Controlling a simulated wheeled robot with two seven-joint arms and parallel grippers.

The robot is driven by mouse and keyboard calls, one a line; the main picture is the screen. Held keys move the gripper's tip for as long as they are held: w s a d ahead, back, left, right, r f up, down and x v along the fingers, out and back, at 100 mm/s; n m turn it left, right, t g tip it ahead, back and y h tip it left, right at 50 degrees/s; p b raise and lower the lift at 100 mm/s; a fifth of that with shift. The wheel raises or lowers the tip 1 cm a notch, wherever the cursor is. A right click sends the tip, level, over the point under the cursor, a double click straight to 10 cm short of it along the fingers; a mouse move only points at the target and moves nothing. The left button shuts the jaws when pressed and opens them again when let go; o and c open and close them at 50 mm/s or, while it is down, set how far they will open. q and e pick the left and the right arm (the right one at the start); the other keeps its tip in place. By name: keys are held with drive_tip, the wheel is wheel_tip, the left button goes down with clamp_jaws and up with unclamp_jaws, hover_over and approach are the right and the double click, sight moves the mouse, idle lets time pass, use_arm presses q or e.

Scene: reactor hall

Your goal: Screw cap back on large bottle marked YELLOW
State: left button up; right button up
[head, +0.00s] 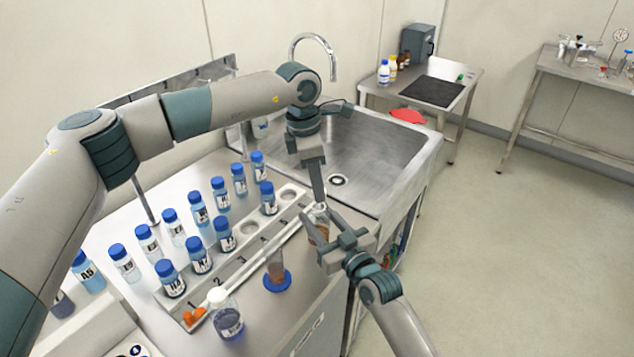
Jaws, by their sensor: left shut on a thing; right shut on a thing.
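A small clear bottle with amber-brown contents (317,230) is between my two grippers at the counter's right edge. No YELLOW marking can be read on it. My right gripper (332,247) is shut on the bottle's body from the lower right and hides part of it. My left gripper (320,200) points straight down above the bottle. It is shut on a small whitish piece at the bottle's top, which looks like the cap. The fingers hide most of this piece, so I cannot tell whether it is seated on the neck.
A sink (375,150) lies behind.

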sight(319, 221)
use_arm(q)
drive_tip(key=shift+f, duration=0.85)
drive_tip(key=shift+f, duration=0.55)
idle(0.4)
drive_tip(key=m, duration=0.4)
drive_tip(key=shift+w+g, duration=0.1)
drive_tip(key=shift+g, duration=0.2)
drive_tip(key=m, duration=0.4)
drive_tip(key=shift+g, duration=0.3)
drive_tip(key=m, duration=0.3)
drive_tip(key=m+y, duration=0.1)
drive_tip(key=m, duration=0.2)
drive_tip(key=shift+w+d+m+g, duration=0.1)
drive_tip(key=shift+d+m+g, duration=0.05)
drive_tip(key=shift+m+g, duration=0.2)
drive_tip(key=m, duration=0.4)
drive_tip(key=shift+y, duration=0.4)
drive_tip(key=m, duration=0.3)
drive_tip(key=shift+d+m, duration=0.15)
drive_tip(key=shift+m, duration=0.1)
drive_tip(key=m+y, duration=0.1)
drive_tip(key=m, duration=0.6)
